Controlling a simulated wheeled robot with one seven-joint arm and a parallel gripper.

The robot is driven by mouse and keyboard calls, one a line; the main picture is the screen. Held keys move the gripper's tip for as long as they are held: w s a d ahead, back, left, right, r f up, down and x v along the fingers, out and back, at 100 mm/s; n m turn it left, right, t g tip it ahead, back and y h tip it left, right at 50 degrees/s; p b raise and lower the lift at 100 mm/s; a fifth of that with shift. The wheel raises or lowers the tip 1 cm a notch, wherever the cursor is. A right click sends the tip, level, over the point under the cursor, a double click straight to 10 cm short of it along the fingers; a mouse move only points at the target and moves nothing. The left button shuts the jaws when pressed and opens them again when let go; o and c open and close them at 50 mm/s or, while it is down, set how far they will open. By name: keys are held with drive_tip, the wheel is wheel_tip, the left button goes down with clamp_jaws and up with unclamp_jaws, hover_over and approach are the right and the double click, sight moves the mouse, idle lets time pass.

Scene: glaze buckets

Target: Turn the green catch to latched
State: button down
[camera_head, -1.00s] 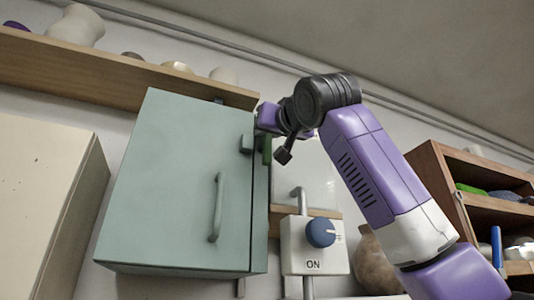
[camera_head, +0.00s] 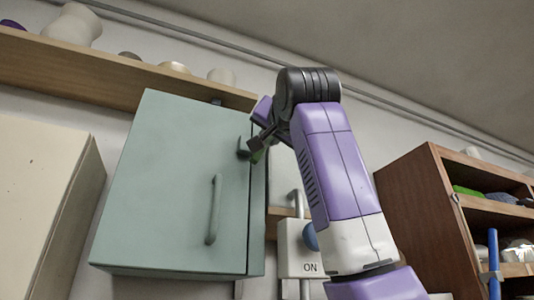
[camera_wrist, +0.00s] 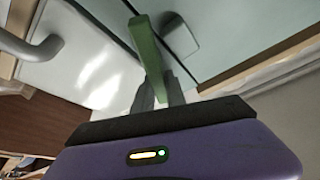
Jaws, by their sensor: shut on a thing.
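The green catch (camera_wrist: 149,55) is a narrow bar that shows in the wrist view, running from near the cabinet's edge down to my gripper (camera_wrist: 158,92). My gripper's dark fingers are shut on its lower end. In the head view only a small bit of the green catch (camera_head: 256,157) shows; my wrist hides the rest. The catch sits at the right edge of the pale green cabinet (camera_head: 165,190), whose door appears closed.
A grey switch box marked ON with a blue knob (camera_head: 311,237) is below right of the cabinet, partly behind my arm. A wooden shelf (camera_head: 100,82) with pots runs above. A brown shelf unit (camera_head: 408,190) stands at right.

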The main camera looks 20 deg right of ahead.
drive_tip(key=m+g+h+p, duration=0.1)
drive_tip(key=m, duration=0.3)
drive_tip(key=shift+d, duration=0.2)
drive_tip(key=m+p, duration=0.1)
drive_tip(key=m+g+h+p, duration=0.1)
drive_tip(key=m, duration=0.1)
drive_tip(key=m+p, duration=0.1)
drive_tip(key=shift+d+f+g, duration=0.3)
drive_tip(key=shift+f, duration=0.05)
drive_tip(key=m+p, duration=0.1)
drive_tip(key=m+g+p, duration=0.1)
drive_tip(key=m, duration=0.1)
drive_tip(key=f+m+p, duration=0.1)
drive_tip(key=p, duration=0.1)
drive_tip(key=shift+d+m+g+h, duration=0.25)
drive_tip(key=shift+m+g+h, duration=0.05)
drive_tip(key=shift+m+h, duration=0.1)
drive_tip(key=shift+f+m+g+p, duration=0.4)
drive_tip(key=shift+m+p, duration=0.35)
drive_tip(key=shift+m, duration=0.15)
drive_tip(key=shift+d+f, duration=0.1)
drive_tip(key=shift+f, duration=0.05)
drive_tip(key=c, duration=1.7)
unclamp_jaws()
drive_tip(key=shift+o, duration=0.3)
drive_tip(key=shift+s, duration=0.1)
